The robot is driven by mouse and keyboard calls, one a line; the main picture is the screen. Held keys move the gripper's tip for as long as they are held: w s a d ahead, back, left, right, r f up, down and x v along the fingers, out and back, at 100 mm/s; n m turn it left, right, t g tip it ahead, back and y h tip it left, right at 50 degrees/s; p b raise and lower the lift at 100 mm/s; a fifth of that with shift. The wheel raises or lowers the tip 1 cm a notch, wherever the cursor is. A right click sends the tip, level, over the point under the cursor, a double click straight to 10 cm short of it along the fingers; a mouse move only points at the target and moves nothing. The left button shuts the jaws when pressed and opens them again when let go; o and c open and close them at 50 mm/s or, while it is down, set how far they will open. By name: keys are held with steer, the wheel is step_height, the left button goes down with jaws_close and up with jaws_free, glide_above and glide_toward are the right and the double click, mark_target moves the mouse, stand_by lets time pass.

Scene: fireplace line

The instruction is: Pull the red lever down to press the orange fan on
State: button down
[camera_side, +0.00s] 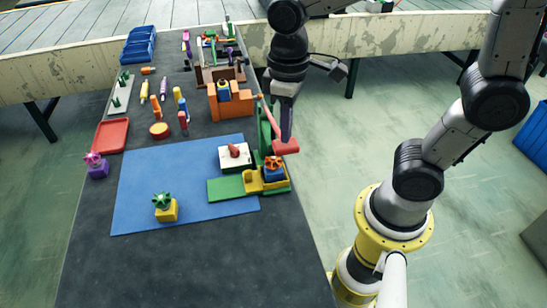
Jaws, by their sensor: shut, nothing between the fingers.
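The red lever (284,148) is mounted on a green upright (265,130) at the right edge of the dark table. Its flat end sits low, close above and behind the orange fan (273,162). I cannot tell if they touch. The orange fan is on a blue block (274,174) in a yellow holder (253,184) on a green base (226,188). My gripper (287,138) is shut and empty, pointing down, with its fingertips at the red lever's flat end. Contact is hard to tell at this size.
A white box with a red part (236,155) stands just left of the holder. A green fan on a yellow block (165,208) is on the blue mat (150,165), and a pink fan on a purple block (97,168) is left of it. The near table is clear.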

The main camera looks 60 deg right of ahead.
steer(key=shift+r, duration=0.35)
steer(key=shift+r, duration=0.1)
steer(key=shift+r, duration=2.4)
steer(key=shift+d+r, duration=0.2)
steer(key=s+d+f+m+t, duration=0.1)
steer(key=s+d+m+t, duration=0.2)
steer(key=s+d+t, duration=0.2)
steer(key=shift+s+f+t, duration=0.2)
steer(key=shift+s+t, duration=0.1)
steer(key=shift+s, duration=1.55)
